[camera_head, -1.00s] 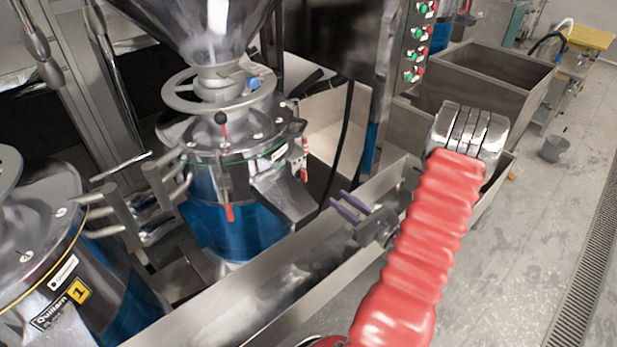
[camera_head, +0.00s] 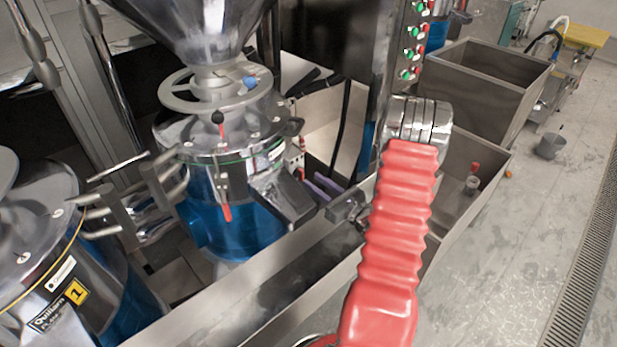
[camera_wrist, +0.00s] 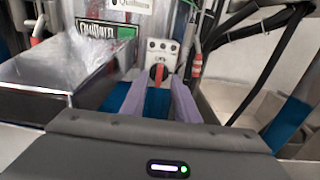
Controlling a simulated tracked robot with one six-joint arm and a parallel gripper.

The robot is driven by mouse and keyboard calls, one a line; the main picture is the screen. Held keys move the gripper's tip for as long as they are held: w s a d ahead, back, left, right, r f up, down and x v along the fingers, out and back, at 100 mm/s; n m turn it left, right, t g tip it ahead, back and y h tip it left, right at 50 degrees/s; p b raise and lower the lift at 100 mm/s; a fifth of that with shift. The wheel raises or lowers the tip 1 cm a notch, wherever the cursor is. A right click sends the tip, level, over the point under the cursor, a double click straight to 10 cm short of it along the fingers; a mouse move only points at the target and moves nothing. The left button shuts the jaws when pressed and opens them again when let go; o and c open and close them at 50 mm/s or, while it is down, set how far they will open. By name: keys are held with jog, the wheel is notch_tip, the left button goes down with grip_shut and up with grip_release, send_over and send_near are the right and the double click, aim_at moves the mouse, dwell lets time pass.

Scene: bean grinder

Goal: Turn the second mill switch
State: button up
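The second mill (camera_head: 235,165) is a steel and blue machine under a funnel, left of my arm in the head view. In the wrist view, its grey switch box (camera_wrist: 158,50) carries a red rotary switch (camera_wrist: 159,73). The box (camera_head: 295,158) is small and partly hidden in the head view. My gripper (camera_head: 312,182) points at the mill's right side. In the wrist view its two purple fingers (camera_wrist: 158,80) stand apart, with the red switch showing between their tips. I cannot tell whether they touch it.
A steel chute (camera_wrist: 60,80) juts out left of the fingers. A dark hose (camera_wrist: 250,20) and a red-handled clamp (camera_wrist: 197,65) are at the right. A steel trough (camera_head: 250,310) runs below my arm. The first mill (camera_head: 50,250) stands at left.

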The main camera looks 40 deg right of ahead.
aim_at(300, 174)
jog(key=shift+w, duration=2.1)
